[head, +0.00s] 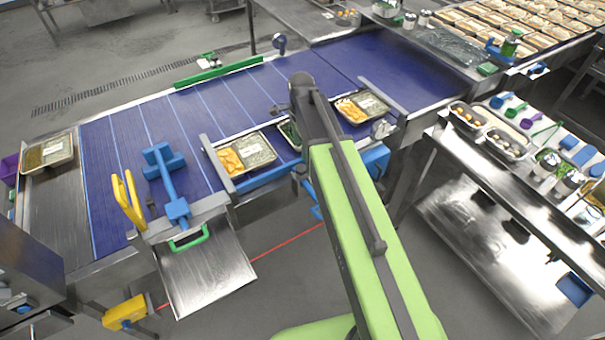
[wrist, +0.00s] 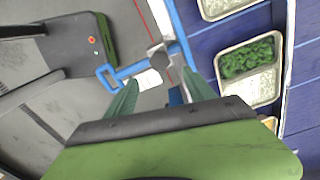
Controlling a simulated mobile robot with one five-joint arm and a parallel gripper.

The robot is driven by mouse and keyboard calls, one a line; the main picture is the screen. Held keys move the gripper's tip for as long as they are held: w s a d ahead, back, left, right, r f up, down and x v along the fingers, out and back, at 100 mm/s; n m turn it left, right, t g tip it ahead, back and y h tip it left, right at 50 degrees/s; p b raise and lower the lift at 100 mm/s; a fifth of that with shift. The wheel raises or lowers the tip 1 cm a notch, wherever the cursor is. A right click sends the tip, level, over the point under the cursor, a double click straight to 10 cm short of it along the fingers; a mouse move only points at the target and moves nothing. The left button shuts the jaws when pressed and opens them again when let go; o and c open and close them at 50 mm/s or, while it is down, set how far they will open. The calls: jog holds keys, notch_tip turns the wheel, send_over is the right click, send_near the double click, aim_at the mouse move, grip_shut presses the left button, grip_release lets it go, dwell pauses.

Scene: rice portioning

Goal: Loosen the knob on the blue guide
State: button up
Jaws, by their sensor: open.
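The blue guide (head: 268,178) runs along the near edge of the blue belt, partly hidden behind my arm in the head view. In the wrist view its blue bar (wrist: 181,38) runs down from the top, with a blue bracket reaching left. A dark grey knob (wrist: 160,57) sits where they meet. My gripper (wrist: 164,84) is open, with its two green fingers apart and pointing toward the knob. The knob appears ahead of the gap between the fingertips, not gripped. Whether a finger touches it I cannot tell. My arm hides the knob in the head view.
Food trays stand on the blue belt (head: 205,118), one with orange pieces (head: 245,155) left of my arm. A tray of greens (wrist: 250,65) lies right of the guide in the wrist view. A steel side table (head: 470,165) with containers is at the right. Grey floor is open below the belt.

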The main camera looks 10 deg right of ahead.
aim_at(302, 168)
notch_tip(302, 168, down, 10)
jog(key=b, duration=0.8)
jog(key=shift+f+b, duration=0.15)
jog(key=shift+b, duration=0.2)
grip_shut()
